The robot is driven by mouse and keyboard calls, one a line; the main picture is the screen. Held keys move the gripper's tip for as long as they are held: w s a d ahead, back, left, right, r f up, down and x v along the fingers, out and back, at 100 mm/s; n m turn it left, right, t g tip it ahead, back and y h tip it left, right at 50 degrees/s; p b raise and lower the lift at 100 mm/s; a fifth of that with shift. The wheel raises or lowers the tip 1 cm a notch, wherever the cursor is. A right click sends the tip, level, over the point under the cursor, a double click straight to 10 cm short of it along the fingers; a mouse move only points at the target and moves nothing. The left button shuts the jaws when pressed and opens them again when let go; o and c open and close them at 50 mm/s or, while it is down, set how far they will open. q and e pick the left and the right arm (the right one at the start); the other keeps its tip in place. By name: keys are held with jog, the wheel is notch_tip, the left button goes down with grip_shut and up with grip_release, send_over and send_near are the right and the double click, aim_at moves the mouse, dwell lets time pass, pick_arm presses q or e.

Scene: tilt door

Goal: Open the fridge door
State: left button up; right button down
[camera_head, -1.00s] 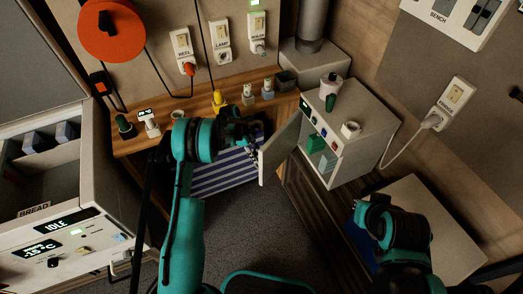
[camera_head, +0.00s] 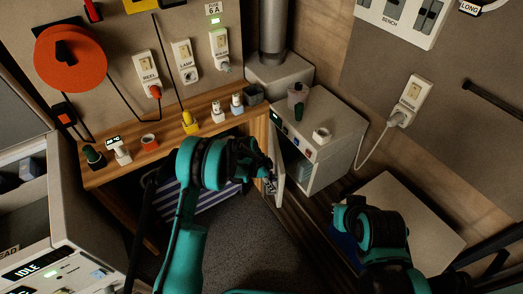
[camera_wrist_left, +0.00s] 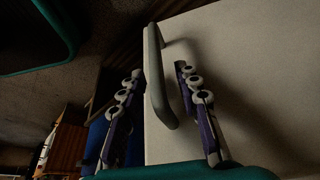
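My left gripper (camera_head: 268,177) is at the outer face of the door. In the left wrist view the pale door panel (camera_wrist_left: 255,75) fills the right side, and its grey bar handle (camera_wrist_left: 156,75) lies between the two fingers. The fingers are apart, with gaps beside the handle. My right arm is at lower right; its fingers do not show.
A cup (camera_head: 322,134) and a grey container with a dark-green item (camera_head: 298,98) stand on the fridge. A cable runs from it to a wall socket (camera_head: 408,101). A wooden shelf (camera_head: 165,152) with small items is left. A pale box (camera_head: 415,215) is at right.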

pick_arm(q)
jog(key=w+d+n+t, duration=0.2)
jog(key=w+d+n, duration=0.15)
jog(key=d, duration=0.75)
jog(key=s+a+r+n, duration=0.2)
jog(key=a+r, duration=0.3)
jog(key=r, duration=0.3)
jog(key=s+a+r+n+t+y+p, duration=0.1)
jog(key=s+a+r+n, duration=0.1)
jog(key=a+r, duration=0.3)
jog(key=s+a+r+n+t+p, duration=0.1)
jog(key=s+a+r, duration=0.3)
jog(key=r, duration=0.9)
jog(key=shift+s+a+n+y, duration=0.2)
jog(key=shift+a+n+y, duration=0.1)
jog(key=shift+a+n, duration=0.2)
